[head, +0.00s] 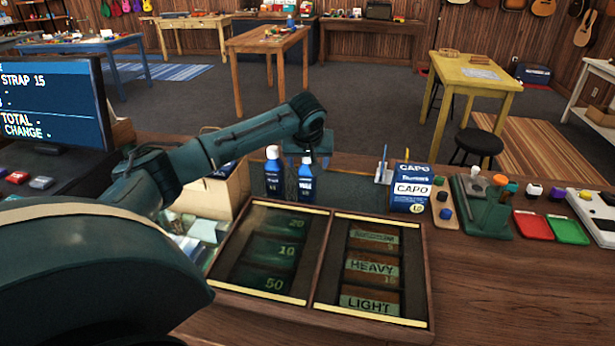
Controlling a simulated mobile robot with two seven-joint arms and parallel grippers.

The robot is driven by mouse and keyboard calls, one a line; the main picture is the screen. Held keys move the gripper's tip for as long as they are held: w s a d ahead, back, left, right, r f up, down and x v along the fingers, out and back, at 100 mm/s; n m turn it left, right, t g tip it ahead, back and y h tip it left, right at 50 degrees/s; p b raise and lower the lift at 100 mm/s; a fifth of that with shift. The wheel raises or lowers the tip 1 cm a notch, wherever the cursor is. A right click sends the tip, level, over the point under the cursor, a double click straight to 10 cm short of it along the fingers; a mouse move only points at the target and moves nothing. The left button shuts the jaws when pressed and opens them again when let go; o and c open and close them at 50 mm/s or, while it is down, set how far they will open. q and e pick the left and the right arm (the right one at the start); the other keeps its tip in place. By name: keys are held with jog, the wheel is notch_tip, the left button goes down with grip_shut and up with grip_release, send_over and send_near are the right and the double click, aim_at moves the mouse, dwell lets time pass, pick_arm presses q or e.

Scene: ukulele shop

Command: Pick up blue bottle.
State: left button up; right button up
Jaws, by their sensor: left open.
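The left blue bottle (273,178) has a white cap that shows clearly. The right blue bottle (306,182) has its top by my left gripper (307,160). My left arm reaches in from the left, and its gripper points down, open, at the top of the right bottle. I cannot tell whether the fingers are around the cap or behind it, or whether they touch it. My right gripper is not in view.
A divided wooden tray (318,262) with labelled slots lies in front of the bottles. A cardboard box (222,190) stands left of them, and a blue-white capo box (411,188) stands right. A monitor (52,105) is at far left. Bare counter (520,290) lies at front right.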

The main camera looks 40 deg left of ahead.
pick_arm(q)
jog(key=shift+w+a+f, duration=0.1)
jog(key=shift+w+f, duration=0.05)
jog(key=shift+f, duration=0.25)
jog(key=c, duration=1.2)
jog(key=shift+o, duration=0.2)
jog(key=shift+r, duration=0.1)
